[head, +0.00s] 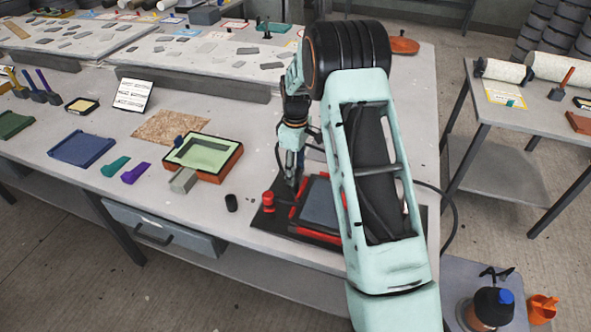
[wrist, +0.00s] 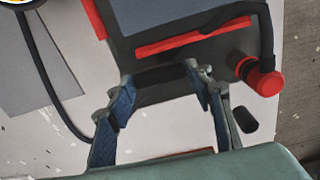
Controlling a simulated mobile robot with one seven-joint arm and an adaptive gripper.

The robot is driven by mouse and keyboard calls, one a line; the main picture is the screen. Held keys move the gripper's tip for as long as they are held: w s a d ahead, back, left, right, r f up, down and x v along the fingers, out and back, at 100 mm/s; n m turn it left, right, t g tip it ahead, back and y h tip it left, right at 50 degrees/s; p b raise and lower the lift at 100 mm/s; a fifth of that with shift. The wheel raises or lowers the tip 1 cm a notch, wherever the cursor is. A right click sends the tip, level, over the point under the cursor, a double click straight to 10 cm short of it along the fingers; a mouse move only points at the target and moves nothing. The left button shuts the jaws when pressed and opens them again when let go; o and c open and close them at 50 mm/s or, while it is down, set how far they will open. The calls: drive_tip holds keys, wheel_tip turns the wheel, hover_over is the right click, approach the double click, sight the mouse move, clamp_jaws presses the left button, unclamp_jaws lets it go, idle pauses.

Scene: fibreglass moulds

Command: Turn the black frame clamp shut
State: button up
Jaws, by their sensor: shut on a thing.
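In the wrist view, the two blue-padded fingers of my gripper (wrist: 165,85) are on either side of a dark bar, which I take to be the black frame clamp (wrist: 163,74). My gripper is shut on it, beside the red strip (wrist: 193,38) of the frame. In the head view my gripper (head: 292,180) reaches down to the left part of the frame with the grey panel (head: 320,203). My arm hides its right part, and the clamp is hard to make out there.
A red knob (head: 267,200) stands at the left of the dark base, with a small black cylinder (head: 231,203) beside it. The table's front edge is close.

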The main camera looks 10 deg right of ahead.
drive_tip(key=m+b, duration=0.1)
drive_tip(key=m, duration=0.2)
drive_tip(key=shift+b, duration=0.4)
drive_tip(key=m, duration=0.2)
drive_tip(key=m+b, duration=0.1)
drive_tip(key=m, duration=0.2)
drive_tip(key=shift+s+d, duration=0.1)
drive_tip(key=shift+s, duration=0.1)
drive_tip(key=m+b, duration=0.1)
drive_tip(key=m, duration=0.3)
drive_tip(key=shift+s+m, duration=0.15)
drive_tip(key=shift+m, duration=0.15)
drive_tip(key=shift+s+m, duration=0.1)
drive_tip(key=shift+m, duration=1.9)
drive_tip(key=o, duration=1.2)
drive_tip(key=shift+c, duration=0.2)
drive_tip(key=shift+r, duration=0.15)
wheel_tip(320, 180, up, 12)
